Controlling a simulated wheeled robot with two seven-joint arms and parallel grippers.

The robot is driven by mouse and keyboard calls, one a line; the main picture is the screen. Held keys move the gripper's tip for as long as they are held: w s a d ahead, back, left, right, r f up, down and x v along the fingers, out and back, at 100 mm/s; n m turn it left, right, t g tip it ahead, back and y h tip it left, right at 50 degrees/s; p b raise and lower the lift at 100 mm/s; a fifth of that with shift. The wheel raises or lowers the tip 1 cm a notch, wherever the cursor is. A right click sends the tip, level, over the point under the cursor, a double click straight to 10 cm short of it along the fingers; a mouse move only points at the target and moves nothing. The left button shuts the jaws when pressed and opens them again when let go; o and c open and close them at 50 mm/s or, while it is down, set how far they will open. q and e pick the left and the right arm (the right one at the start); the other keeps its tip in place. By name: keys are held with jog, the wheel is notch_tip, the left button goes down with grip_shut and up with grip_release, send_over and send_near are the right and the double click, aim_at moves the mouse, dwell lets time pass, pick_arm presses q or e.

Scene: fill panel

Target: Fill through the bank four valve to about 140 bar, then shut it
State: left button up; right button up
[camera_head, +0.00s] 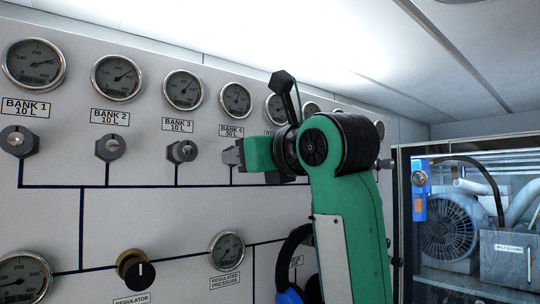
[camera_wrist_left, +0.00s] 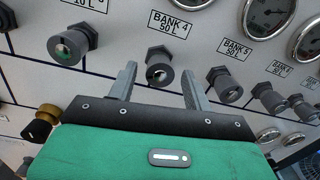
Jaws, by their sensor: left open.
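The bank four valve (camera_wrist_left: 158,72) is a dark round knob under the "BANK 4 50 L" label (camera_wrist_left: 170,22) in the left wrist view. My left gripper (camera_head: 234,156) is open at the panel. In the left wrist view its fingers (camera_wrist_left: 159,78) stand on either side of the knob, with gaps; I cannot tell how far they reach along it. My right gripper is not in view.
The bank three valve (camera_head: 185,151) is to the left and the bank five valve (camera_wrist_left: 225,84) to the right, close to my fingers. A regulator knob (camera_head: 136,270) and regulated pressure gauge (camera_head: 227,250) sit below. A machinery case (camera_head: 470,220) stands at the right.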

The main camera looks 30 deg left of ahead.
pick_arm(q)
jog(key=b+v, duration=0.5)
jog(key=v, duration=0.8)
jog(key=shift+b, duration=0.35)
jog(key=shift+f, duration=0.1)
